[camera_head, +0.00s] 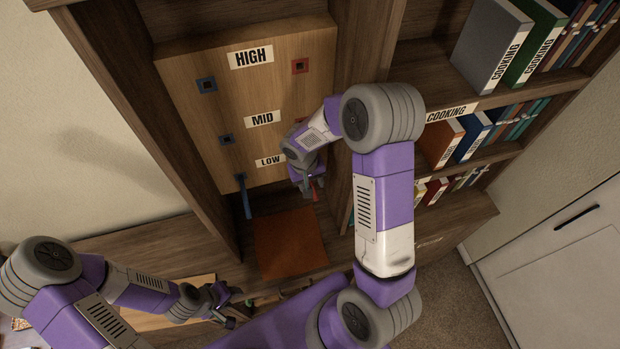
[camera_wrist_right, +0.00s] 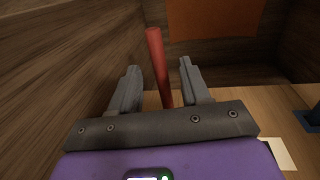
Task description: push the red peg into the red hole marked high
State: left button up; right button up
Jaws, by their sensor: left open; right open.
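The red peg (camera_head: 316,190) is at the low right of the upright wooden board (camera_head: 270,95), at my right gripper (camera_head: 306,188). In the right wrist view the red peg (camera_wrist_right: 157,60) stands between the two spread fingers of my right gripper (camera_wrist_right: 159,72), with gaps on both sides. Its base is hidden by the gripper body, so I cannot see what it sits in. The red-framed hole (camera_head: 300,66) in the HIGH row (camera_head: 251,57) is empty. My left gripper (camera_head: 230,302) is open and empty at the lower left, away from the board.
A blue peg (camera_head: 245,199) sticks out at the left of the LOW row. Blue-framed holes are at HIGH (camera_head: 206,85) and MID (camera_head: 226,139). My right forearm covers part of the board's right side. An orange-brown mat (camera_head: 290,243) lies below; bookshelves (camera_head: 470,100) stand at right.

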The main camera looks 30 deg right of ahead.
jog(key=shift+w, duration=0.1)
jog(key=shift+c, duration=1.2)
grip_shut()
jog(key=s+a+b, duration=0.2)
jog(key=s+b, duration=0.2)
jog(key=s, duration=0.4)
jog(key=shift+s, duration=0.15)
jog(key=shift+f, duration=0.15)
dwell(0.4)
